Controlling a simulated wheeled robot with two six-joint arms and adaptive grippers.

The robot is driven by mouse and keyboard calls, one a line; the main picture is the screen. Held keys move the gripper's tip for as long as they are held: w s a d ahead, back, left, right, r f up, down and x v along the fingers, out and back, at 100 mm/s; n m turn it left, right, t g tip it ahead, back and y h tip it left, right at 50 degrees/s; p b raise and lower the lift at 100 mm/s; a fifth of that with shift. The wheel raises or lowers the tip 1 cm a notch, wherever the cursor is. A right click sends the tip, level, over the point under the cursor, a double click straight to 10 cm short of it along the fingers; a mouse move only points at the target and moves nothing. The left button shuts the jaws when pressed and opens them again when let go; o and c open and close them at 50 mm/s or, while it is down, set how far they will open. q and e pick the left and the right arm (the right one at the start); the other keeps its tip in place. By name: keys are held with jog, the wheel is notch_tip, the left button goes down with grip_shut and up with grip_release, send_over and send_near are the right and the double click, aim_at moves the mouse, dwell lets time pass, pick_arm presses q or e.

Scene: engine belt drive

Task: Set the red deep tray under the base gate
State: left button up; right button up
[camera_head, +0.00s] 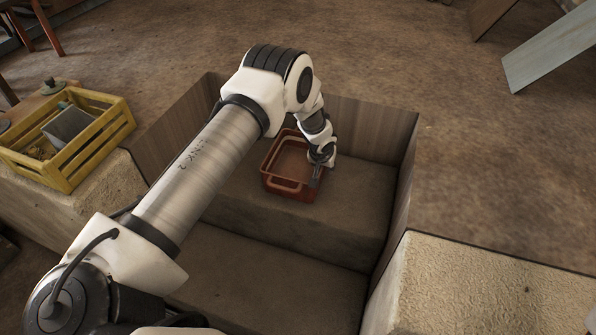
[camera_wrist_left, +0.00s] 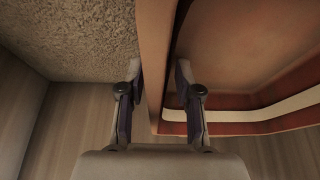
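The red deep tray (camera_head: 290,164) sits inside the wooden-walled bay, on its raised rear step (camera_head: 300,216), beside the back wall. My left gripper (camera_head: 317,177) reaches down at the tray's right side. In the left wrist view its fingers (camera_wrist_left: 158,80) are apart, one on each side of the tray's wall (camera_wrist_left: 156,40). One finger is outside the wall and the other is inside the tray. I cannot tell whether both press on the wall. My right gripper is not in view. No base gate can be made out.
A yellow slatted crate (camera_head: 72,168) stands on a pale block (camera_head: 95,201) at the left. A pale rough block (camera_head: 490,295) lies at the lower right. The bay's wooden right wall (camera_head: 402,190) rises near the tray. The lower front floor (camera_head: 270,288) of the bay is clear.

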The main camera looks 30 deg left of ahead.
pick_arm(q)
jog(key=shift+r, duration=0.1)
grip_shut()
jog(key=shift+r, duration=0.1)
